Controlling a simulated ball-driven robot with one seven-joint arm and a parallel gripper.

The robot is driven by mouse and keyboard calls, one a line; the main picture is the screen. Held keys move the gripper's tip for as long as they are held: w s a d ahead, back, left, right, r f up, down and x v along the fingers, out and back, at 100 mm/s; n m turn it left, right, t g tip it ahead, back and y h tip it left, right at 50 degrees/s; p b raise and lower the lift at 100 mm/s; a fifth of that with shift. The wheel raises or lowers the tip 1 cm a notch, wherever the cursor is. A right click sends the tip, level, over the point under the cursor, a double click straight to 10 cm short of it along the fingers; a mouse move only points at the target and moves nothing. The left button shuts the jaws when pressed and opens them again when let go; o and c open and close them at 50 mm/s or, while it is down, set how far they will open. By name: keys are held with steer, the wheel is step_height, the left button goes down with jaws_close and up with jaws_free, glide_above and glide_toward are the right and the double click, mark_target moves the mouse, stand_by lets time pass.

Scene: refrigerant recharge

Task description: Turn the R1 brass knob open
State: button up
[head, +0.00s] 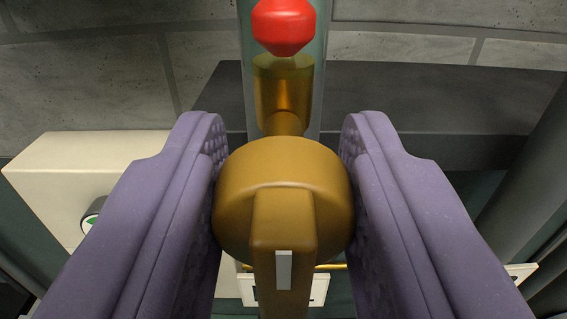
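The brass knob (282,165) is in the middle of the head view, a round cap with a bar across its front. The bar points straight down and carries a white mark (283,270). No R1 label is readable. My gripper (284,140) has its two purple padded fingers on the left and right of the knob. Both pads press close against its sides with no gap showing, so it looks shut on the knob. The knob hides part of both pads.
Behind the knob stands a clear tube (320,85) with a brass fitting (284,85) and a red piece (284,26). A cream box (85,170) with a round dial is at left. A dark ledge (430,95) and grey block wall are behind. A dark pipe runs at right.

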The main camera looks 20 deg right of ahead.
steer(key=shift+c, duration=1.4)
steer(key=shift+m+b, duration=0.3)
steer(key=m+b, duration=0.3)
steer(key=shift+f+m, duration=0.2)
steer(key=shift+m, duration=0.1)
steer(key=m+b, duration=0.3)
steer(key=m, duration=0.1)
steer(key=shift+d+m, duration=0.15)
steer(key=shift+m, duration=0.15)
steer(key=m+b, duration=0.2)
steer(key=m, duration=0.2)
steer(key=shift+b, duration=0.3)
steer(key=m+b, duration=0.2)
steer(key=m, duration=0.3)
steer(key=shift+f, duration=0.1)
